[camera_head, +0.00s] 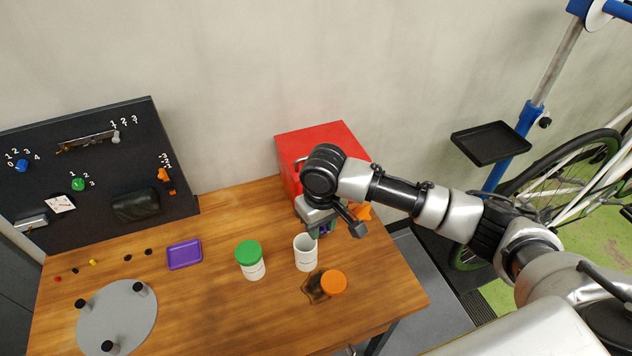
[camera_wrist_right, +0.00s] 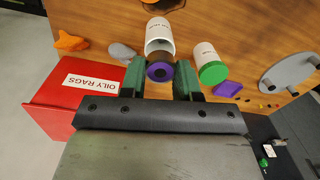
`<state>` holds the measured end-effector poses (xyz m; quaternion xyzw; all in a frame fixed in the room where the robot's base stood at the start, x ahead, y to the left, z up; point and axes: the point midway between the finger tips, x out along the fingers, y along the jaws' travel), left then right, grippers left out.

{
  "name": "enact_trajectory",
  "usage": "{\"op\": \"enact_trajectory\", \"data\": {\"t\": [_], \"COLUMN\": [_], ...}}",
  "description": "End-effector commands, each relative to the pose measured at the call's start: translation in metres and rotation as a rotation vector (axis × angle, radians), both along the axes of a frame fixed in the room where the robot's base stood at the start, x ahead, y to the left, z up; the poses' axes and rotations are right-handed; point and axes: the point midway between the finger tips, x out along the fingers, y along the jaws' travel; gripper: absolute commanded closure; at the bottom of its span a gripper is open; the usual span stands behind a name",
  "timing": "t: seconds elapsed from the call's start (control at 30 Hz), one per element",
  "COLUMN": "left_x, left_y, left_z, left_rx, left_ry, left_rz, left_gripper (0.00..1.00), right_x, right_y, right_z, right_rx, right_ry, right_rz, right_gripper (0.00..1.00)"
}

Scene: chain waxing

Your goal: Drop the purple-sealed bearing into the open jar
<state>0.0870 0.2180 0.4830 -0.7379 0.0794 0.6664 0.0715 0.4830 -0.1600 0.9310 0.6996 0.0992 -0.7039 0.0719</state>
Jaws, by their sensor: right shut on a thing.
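The purple-sealed bearing (camera_wrist_right: 158,71) is between the green fingertips of my right gripper (camera_wrist_right: 160,78), which is shut on it. A brown part shows directly behind its purple face. In the head view my right gripper (camera_head: 322,228) is just behind and right of the open jar's mouth, above the table; the bearing cannot be made out clearly there. The open jar (camera_head: 305,254) is white, lidless and upright on the wooden table. In the wrist view the jar (camera_wrist_right: 158,33) appears just beyond the bearing, its mouth partly covered. My left gripper is not in view.
A green-lidded white jar (camera_head: 252,268) stands left of the open jar. A red box (camera_head: 300,140) stands behind my gripper. A purple tray (camera_head: 185,254) and grey disc (camera_head: 118,320) lie left.

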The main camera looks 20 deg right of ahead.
Motion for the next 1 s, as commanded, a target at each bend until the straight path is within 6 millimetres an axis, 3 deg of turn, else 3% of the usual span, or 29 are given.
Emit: {"op": "enact_trajectory", "data": {"t": [0.03, 0.1, 0.3, 0.47, 1.0], "left_x": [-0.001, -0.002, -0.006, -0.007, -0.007], "left_y": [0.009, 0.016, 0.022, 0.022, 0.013], "left_z": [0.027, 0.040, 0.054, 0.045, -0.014], "left_rx": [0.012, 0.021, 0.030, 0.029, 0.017], "left_ry": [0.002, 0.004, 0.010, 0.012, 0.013], "left_rz": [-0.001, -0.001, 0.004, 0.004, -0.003], "left_gripper": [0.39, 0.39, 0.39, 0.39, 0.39], "right_x": [0.011, 0.023, 0.039, 0.041, 0.040], "right_y": [0.004, 0.007, 0.010, 0.010, 0.009], "right_z": [0.016, 0.015, 0.008, -0.003, -0.055], "right_rx": [-0.004, -0.012, -0.031, -0.034, -0.034], "right_ry": [0.001, -0.004, -0.011, -0.013, -0.013], "right_rz": [0.031, 0.076, 0.152, 0.163, 0.160], "right_gripper": [0.92, 0.92, 0.92, 0.92, 0.92]}}
